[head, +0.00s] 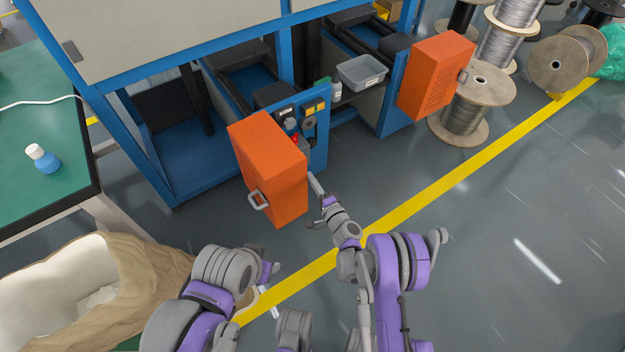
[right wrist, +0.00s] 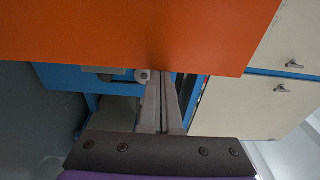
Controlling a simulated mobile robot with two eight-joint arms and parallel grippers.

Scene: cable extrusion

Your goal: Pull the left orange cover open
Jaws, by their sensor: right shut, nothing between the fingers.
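The left orange cover (head: 270,165) is a box-shaped panel standing out from the machine's front, swung away from the opening beside it. Its grey handle (head: 258,200) is on the face toward the left. My right gripper (head: 317,186) is at the cover's right edge, on the side away from the handle. In the right wrist view the cover (right wrist: 140,32) fills the top, and the shut, empty fingers (right wrist: 160,78) reach up to its lower edge. I cannot tell whether they touch it.
A second orange cover (head: 436,75) stands out on the right. A control panel (head: 312,120) and a grey bin (head: 362,72) are between them. A large sack (head: 150,265), a green table (head: 60,110) and wire spools (head: 470,100) flank the area. The floor at right is clear.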

